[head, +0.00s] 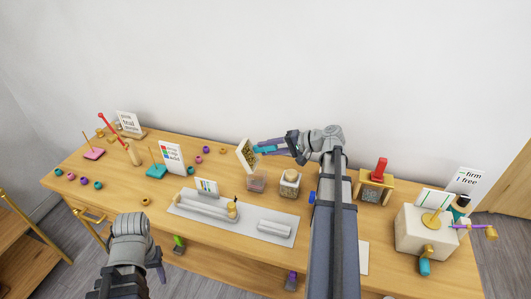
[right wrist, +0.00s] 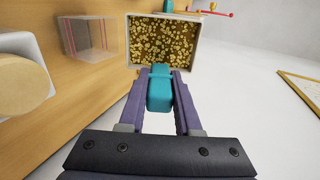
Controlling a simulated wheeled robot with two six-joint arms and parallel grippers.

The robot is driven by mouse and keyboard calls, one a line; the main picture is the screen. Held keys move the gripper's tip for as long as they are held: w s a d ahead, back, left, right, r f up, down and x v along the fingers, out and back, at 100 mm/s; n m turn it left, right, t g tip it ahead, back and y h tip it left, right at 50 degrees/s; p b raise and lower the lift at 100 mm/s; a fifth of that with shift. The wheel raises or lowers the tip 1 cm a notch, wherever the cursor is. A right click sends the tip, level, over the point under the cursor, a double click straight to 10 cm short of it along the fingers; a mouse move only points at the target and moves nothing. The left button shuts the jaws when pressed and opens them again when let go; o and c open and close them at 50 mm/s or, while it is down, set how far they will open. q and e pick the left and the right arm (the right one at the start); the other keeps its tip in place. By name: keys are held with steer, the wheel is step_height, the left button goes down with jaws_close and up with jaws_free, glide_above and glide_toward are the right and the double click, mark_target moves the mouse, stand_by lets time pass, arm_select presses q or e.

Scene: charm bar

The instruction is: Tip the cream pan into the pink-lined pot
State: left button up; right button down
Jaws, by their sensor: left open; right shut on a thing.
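The cream pan (head: 244,155) is in the air near the middle of the head view, tipped steeply, its open face showing golden bits. In the right wrist view the pan (right wrist: 202,32) still holds many of these bits. My right gripper (head: 273,147) is shut on its teal handle (right wrist: 160,90). The clear pink-lined pot (head: 257,184) stands on the table below and slightly right of the pan; it also shows in the right wrist view (right wrist: 90,38). I cannot tell whether bits lie in it. My left gripper (head: 140,283) is open at the lower left, away from both.
A jar with a pale lid (head: 290,182) stands right beside the pot. A grey tray (head: 255,238) with white bars lies in front. A red-topped press (head: 376,180) and a cream crank box (head: 425,238) stand at right. Sign cards and small rings are at left.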

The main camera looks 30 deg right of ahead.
steer(key=t+y+b, duration=0.1)
steer(key=b, duration=0.2)
steer(key=s+d+f+t+y+b, duration=0.1)
steer(key=b, duration=0.2)
steer(key=f+t+b, duration=0.1)
steer(key=b, duration=0.2)
steer(key=shift+s+d+f+y, duration=0.2)
steer(key=shift+s+y, duration=0.1)
steer(key=shift+y, duration=0.1)
arm_select(q)
step_height(320, 180, down, 12)
steer(key=b, duration=0.2)
arm_select(e)
steer(key=shift+s+d+t+y, duration=0.1)
steer(key=shift+s+t+y, duration=0.05)
steer(key=shift+t+y, duration=0.2)
